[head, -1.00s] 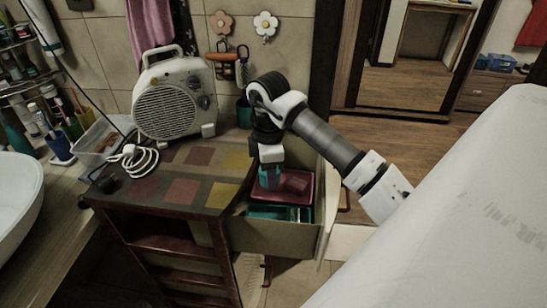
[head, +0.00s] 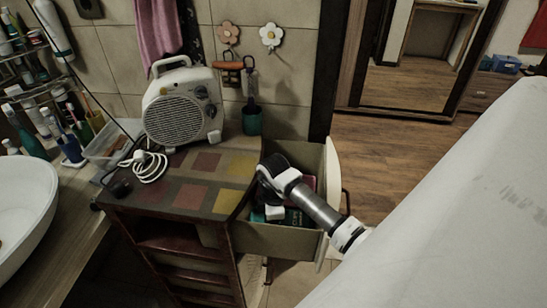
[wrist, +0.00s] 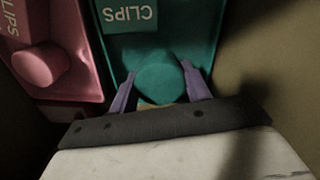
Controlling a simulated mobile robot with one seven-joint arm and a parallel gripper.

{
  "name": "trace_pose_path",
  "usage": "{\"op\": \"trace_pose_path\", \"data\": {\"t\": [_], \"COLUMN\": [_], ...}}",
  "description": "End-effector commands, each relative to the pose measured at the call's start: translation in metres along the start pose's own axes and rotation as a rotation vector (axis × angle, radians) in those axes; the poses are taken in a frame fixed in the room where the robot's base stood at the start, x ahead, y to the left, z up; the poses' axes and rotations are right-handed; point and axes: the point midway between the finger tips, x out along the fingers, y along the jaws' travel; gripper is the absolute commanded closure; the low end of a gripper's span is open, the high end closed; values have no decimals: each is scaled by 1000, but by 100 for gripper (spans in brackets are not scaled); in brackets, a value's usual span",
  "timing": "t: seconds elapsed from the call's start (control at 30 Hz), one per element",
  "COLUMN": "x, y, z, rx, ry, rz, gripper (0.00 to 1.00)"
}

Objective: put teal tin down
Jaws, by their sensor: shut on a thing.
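The drawer (head: 270,239) walls stand close around. A fan heater (head: 182,108) and a white cable (head: 150,166) sit on the cabinet top.

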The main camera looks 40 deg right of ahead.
Motion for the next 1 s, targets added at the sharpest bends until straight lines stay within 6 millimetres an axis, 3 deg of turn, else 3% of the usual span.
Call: {"op": "trace_pose_path", "data": {"t": [0.2, 0.53, 0.57, 0.7, 1.0], "x": [27, 32, 32, 31, 29], "y": [0, 0, 0, 0, 0], "z": [0, 0, 0, 0, 0], "rx": [1, 1, 1, 1, 1], "ry": [1, 0, 1, 1, 1], "rz": [-2, -1, -1, -1, -1], "gripper": [75, 75, 51, 33, 31]}}
